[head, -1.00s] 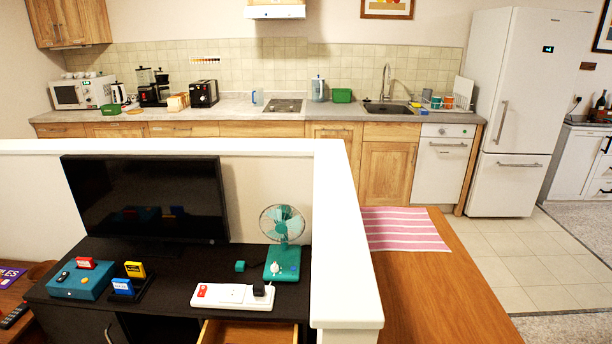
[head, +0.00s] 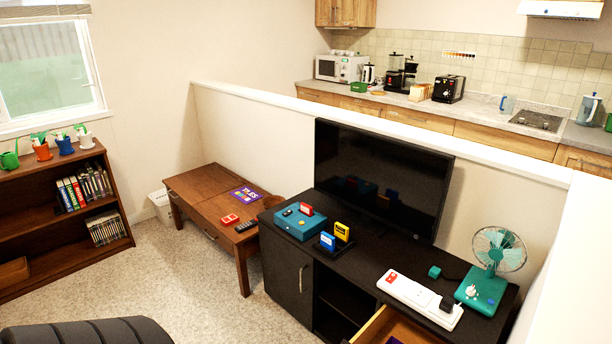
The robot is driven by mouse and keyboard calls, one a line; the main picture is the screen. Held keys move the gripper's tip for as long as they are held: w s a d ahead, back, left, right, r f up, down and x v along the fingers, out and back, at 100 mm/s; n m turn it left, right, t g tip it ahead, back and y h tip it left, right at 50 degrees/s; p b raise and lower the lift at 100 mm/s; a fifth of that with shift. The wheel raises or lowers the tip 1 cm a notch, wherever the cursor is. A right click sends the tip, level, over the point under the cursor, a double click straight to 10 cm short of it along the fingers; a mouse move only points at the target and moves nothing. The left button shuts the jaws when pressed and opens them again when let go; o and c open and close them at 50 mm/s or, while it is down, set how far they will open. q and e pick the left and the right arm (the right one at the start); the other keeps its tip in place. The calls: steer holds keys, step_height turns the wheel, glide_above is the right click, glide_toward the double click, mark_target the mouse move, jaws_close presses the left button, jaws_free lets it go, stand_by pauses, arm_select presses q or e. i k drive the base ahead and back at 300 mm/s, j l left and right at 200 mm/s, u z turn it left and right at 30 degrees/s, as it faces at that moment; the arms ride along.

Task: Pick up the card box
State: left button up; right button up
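No thing is plainly marked as the card box. A small flat red box with pale markings (head: 230,219) lies on the brown wooden desk (head: 205,190), left of a dark remote (head: 247,226). A teal box (head: 299,222) sits at the left end of the black TV cabinet (head: 290,262), with a small red item (head: 306,209) standing on it. A blue item (head: 327,241) and a yellow item (head: 342,231) stand on a dark holder beside it. I cannot tell which of these is the card box. Neither gripper shows.
A television (head: 375,180) stands on the cabinet, with a white power strip (head: 420,298), teal fan (head: 486,280) and open drawer (head: 375,328) to the right. A brown bookshelf (head: 50,225) stands left. Carpet (head: 175,275) is clear between. A dark ribbed thing (head: 90,333) fills the bottom left.

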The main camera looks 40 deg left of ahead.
mark_target(231, 219)
steer(key=u, duration=1.9)
steer(key=z, duration=0.4)
steer(key=i+j+z, duration=0.4)
steer(key=j, duration=0.3)
steer(key=i+j+z, duration=0.4)
steer(key=j, duration=0.45)
steer(key=i+j, duration=0.15)
steer(key=j, duration=0.2)
steer(key=i+j, duration=0.15)
steer(key=j, duration=0.2)
steer(key=i+j, duration=0.15)
steer(key=j, duration=0.2)
steer(key=i+j, duration=0.15)
steer(key=j, duration=0.2)
steer(key=i+j+z, duration=0.1)
steer(key=j, duration=0.2)
steer(key=i+j, duration=0.2)
steer(key=j, duration=0.15)
